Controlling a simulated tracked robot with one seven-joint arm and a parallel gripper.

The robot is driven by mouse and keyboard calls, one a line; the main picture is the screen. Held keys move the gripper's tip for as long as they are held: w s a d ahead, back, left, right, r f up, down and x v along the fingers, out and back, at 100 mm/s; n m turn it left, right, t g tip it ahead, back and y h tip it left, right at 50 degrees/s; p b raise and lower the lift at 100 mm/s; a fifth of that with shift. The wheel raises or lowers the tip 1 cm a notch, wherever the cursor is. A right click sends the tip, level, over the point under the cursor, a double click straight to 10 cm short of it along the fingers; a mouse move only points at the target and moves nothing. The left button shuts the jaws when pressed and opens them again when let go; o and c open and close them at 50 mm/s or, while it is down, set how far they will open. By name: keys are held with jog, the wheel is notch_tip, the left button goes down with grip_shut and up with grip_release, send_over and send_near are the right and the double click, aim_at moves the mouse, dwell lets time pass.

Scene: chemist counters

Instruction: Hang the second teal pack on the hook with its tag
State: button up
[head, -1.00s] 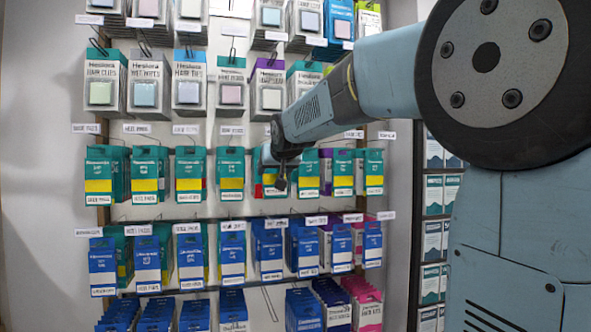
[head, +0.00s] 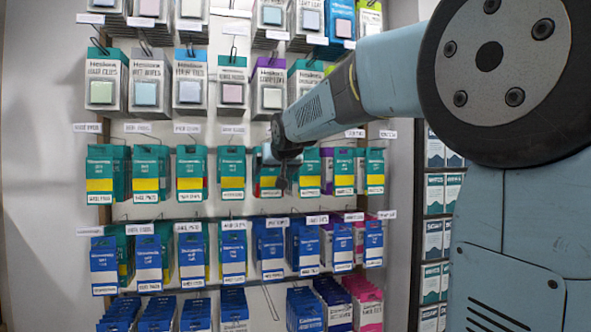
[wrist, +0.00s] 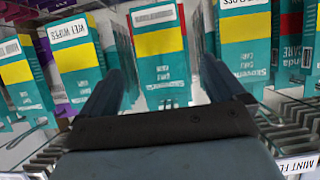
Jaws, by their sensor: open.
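My gripper (head: 283,180) is at the middle row of teal packs, in front of the rack. The wrist view shows its two dark fingers (wrist: 160,85) spread apart with nothing held between them. A teal pack with a yellow band and white label (wrist: 160,65) hangs beyond and between the fingertips, seen upside down. In the head view my gripper partly hides a teal pack (head: 267,182) with some red on it. Other teal packs (head: 231,167) hang on both sides. I cannot tell which one is the second pack. White tags (head: 233,129) sit above the hooks.
Blue packs (head: 232,250) hang in the row below, and white packs (head: 188,85) above. A bare hook (head: 269,300) shows in the bottom row. In the wrist view, neighbouring packs (wrist: 78,60) flank the fingers closely, and metal prongs (wrist: 285,140) show at lower right.

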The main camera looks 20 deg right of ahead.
jog(key=v, duration=1.3)
jog(key=shift+s, duration=0.35)
jog(key=s+d+f+g, duration=0.2)
jog(key=s+f+g, duration=0.1)
jog(key=s+f, duration=0.9)
jog(key=s+d+f+g, duration=0.3)
jog(key=s+f, duration=0.9)
jog(key=f, duration=0.5)
jog(key=shift+d+f+g, duration=0.35)
jog(key=shift+f+g, duration=0.05)
jog(key=shift+g, duration=0.4)
jog(key=shift+c, duration=0.5)
